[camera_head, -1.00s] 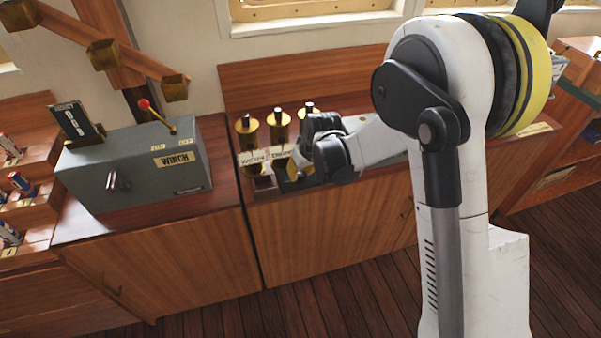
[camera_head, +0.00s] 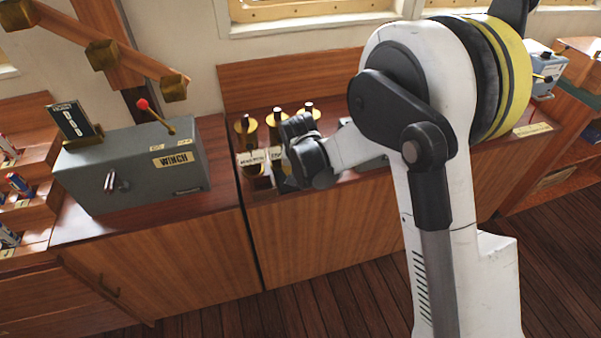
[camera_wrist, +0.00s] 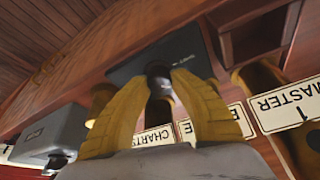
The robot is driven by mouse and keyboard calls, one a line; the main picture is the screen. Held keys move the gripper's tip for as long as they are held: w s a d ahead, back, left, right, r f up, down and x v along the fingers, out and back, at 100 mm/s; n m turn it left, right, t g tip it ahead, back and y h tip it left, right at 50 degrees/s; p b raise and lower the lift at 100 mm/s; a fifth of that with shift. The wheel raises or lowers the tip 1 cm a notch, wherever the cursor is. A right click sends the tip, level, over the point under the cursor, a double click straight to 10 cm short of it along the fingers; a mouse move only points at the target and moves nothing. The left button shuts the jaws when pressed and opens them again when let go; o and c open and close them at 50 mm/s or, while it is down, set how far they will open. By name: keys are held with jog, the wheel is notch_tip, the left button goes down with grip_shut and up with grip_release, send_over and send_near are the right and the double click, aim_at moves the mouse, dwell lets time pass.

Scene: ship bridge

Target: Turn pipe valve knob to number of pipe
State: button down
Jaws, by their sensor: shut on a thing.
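Three brass pipes (camera_head: 246,128) with dark tops stand in a row on the wooden counter in the head view. White name plates (camera_head: 251,158) sit in front of them. In the wrist view the plates appear upside down: one reads MASTER 1 (camera_wrist: 290,106), one CHARTS (camera_wrist: 152,138), and one between is partly hidden by a finger. My gripper (camera_head: 290,184) is at the counter's front, before the pipes; its yellow fingers show in the wrist view (camera_wrist: 160,85). They are closed around a small dark knob (camera_wrist: 157,70) on a dark plate (camera_wrist: 188,45). The knob's pointing and any numbers around it are unreadable.
A grey WINCH box (camera_head: 130,165) with a red-tipped lever stands on the counter to the left. A window ledge (camera_head: 310,22) is behind. My arm covers the counter's middle. A light-blue box (camera_head: 541,72) stands at the far right.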

dwell(0.3)
jog(key=c, duration=1.1)
grip_release()
jog(key=shift+o, duration=0.2)
jog(key=v, duration=1.2)
